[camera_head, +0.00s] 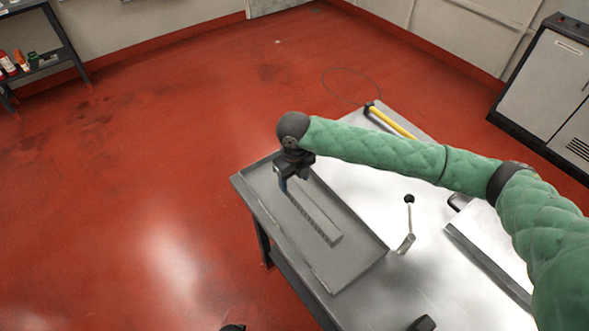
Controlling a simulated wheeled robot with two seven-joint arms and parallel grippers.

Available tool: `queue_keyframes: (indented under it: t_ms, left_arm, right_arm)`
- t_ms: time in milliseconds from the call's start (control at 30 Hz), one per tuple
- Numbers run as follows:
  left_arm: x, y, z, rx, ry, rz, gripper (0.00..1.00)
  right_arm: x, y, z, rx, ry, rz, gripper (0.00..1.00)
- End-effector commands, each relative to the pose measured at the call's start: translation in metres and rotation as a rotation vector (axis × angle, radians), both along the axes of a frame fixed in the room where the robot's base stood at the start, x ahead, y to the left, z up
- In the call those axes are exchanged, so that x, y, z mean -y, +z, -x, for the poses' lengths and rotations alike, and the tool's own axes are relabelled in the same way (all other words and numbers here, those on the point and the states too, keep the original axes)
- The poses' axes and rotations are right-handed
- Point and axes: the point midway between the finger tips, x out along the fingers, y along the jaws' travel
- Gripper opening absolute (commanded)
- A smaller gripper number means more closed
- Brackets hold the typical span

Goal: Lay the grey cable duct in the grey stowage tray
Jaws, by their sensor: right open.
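The grey stowage tray (348,274) is a shallow, rimmed tray on the left part of a metal table. The grey cable duct (318,220) is a long straight bar that lies inside the tray, slanting from the far left toward the near right. My right gripper (291,186) points down at the duct's far end. Its jaws are open, and they hide that end, so I cannot tell whether they touch the duct.
The table (360,186) also holds a yellow-handled tool (391,121), a crank-like tool with a black knob (408,222) and a box-like unit (488,250) at right. My right arm spans the table's far side. A grey cabinet (548,90) stands back right; red floor lies left.

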Motion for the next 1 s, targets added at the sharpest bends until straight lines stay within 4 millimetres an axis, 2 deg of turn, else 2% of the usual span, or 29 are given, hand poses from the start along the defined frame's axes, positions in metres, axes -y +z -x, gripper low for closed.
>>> queue_keyframes:
  t_ms: [200,433,1000]
  left_arm:
    - [0.008,0.026,-0.006,-0.016,0.006,0.009,0.62]
    - [0.013,0.047,-0.009,-0.028,0.009,0.014,0.62]
    - [0.013,0.052,-0.01,-0.032,0.009,0.015,0.62]
  right_arm:
    - [0.0,0.033,0.0,0.002,0.001,-0.002,0.58]
    - [0.0,0.057,0.0,0.001,0.002,-0.001,0.58]
    - [0.0,0.062,0.0,-0.001,0.001,0.0,0.58]
